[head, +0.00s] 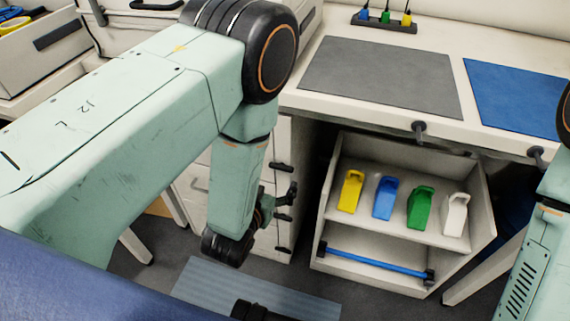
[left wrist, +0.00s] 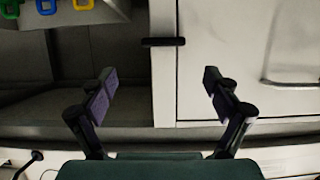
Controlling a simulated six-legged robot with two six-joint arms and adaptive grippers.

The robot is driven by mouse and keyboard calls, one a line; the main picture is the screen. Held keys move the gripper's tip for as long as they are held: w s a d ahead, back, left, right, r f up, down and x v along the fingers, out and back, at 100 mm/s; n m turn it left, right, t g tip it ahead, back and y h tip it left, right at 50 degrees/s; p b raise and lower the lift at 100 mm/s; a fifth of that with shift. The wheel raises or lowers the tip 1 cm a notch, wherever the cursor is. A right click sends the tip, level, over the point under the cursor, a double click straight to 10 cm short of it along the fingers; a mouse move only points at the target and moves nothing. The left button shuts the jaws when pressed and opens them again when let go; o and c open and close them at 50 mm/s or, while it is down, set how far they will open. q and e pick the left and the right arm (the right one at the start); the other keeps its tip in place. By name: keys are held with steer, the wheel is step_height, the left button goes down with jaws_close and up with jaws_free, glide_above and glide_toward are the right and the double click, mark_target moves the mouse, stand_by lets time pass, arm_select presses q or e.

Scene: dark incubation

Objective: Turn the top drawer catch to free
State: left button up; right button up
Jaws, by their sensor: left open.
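The top drawer catch (head: 283,167) is a small dark bar at the right edge of the white drawer cabinet (head: 198,185), lying roughly level in the head view. In the left wrist view a dark catch (left wrist: 163,42) lies level across the line between the side post and a white drawer front (left wrist: 225,60). My left gripper (head: 283,202) is just below the top catch in the head view. In the left wrist view its two fingers (left wrist: 160,92) are spread, with nothing between them, and the catch shows beyond the fingertips, apart from them.
Lower dark catches (head: 283,250) sit down the same cabinet edge. An open shelf box (head: 483,190) with yellow, blue, green and white pieces stands to the right. The worktop (head: 330,105) overhangs the cabinet. A silver drawer handle (left wrist: 290,86) shows at right in the wrist view.

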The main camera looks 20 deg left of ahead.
mark_target(280, 167)
arm_select(q)
steer(key=b+x, duration=0.1)
steer(key=x, duration=0.5)
steer(key=shift+s+a+f+b, duration=0.15)
steer(key=shift+a+f+b, duration=0.1)
steer(key=shift+b, duration=0.15)
steer(key=shift+w+f, duration=0.1)
steer(key=shift+w, duration=0.2)
steer(key=shift+w+a, duration=0.1)
steer(key=shift+w, duration=0.15)
steer(key=shift+c, duration=0.4)
steer(key=c, duration=1.1)
